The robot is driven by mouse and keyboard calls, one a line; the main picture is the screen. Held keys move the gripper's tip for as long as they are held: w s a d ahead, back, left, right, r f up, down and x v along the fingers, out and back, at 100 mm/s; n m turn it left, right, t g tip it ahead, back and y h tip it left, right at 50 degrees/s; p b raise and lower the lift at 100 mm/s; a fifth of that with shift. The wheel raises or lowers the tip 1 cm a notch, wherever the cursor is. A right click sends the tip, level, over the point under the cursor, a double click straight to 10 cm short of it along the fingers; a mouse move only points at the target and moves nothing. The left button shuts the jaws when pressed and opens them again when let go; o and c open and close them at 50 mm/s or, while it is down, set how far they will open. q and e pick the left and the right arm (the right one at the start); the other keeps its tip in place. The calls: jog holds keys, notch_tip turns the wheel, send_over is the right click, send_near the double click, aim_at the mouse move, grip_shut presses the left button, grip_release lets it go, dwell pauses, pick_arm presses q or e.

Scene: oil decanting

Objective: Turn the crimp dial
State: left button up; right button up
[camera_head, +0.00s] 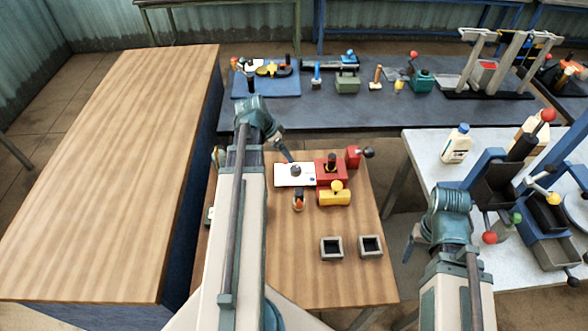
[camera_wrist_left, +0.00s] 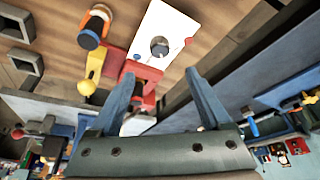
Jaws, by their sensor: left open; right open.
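The crimp dial (camera_head: 295,170) is a dark round knob on a white plate (camera_head: 284,181) joined to a red block (camera_head: 329,172) on the small wooden table. The dial also shows in the left wrist view (camera_wrist_left: 160,47), uncovered, with its plate (camera_wrist_left: 179,27) around it. My left gripper (camera_head: 289,157) reaches down just behind the dial in the head view. In the left wrist view its two fingers (camera_wrist_left: 158,73) are spread, with nothing held between them, and the dial lies beyond their tips. My right gripper (camera_head: 410,247) is at the right, away from the dial, its fingers only partly visible.
A yellow block (camera_head: 334,198), an orange-topped dark piece (camera_head: 299,200), a red block with a black-knobbed lever (camera_head: 354,157) and two square cups (camera_head: 332,248) stand on the table. A white bottle (camera_head: 457,143) and blue machine (camera_head: 497,182) are at right. The left wooden counter (camera_head: 120,170) is clear.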

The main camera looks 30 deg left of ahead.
aim_at(295, 168)
pick_arm(q)
jog(key=b+x, duration=1)
jog(key=x, duration=0.2)
jog(key=shift+w+d+f+b, duration=0.1)
jog(key=shift+f+b, duration=0.15)
jog(key=shift+b, duration=0.15)
jog(key=shift+r, duration=0.1)
grip_shut()
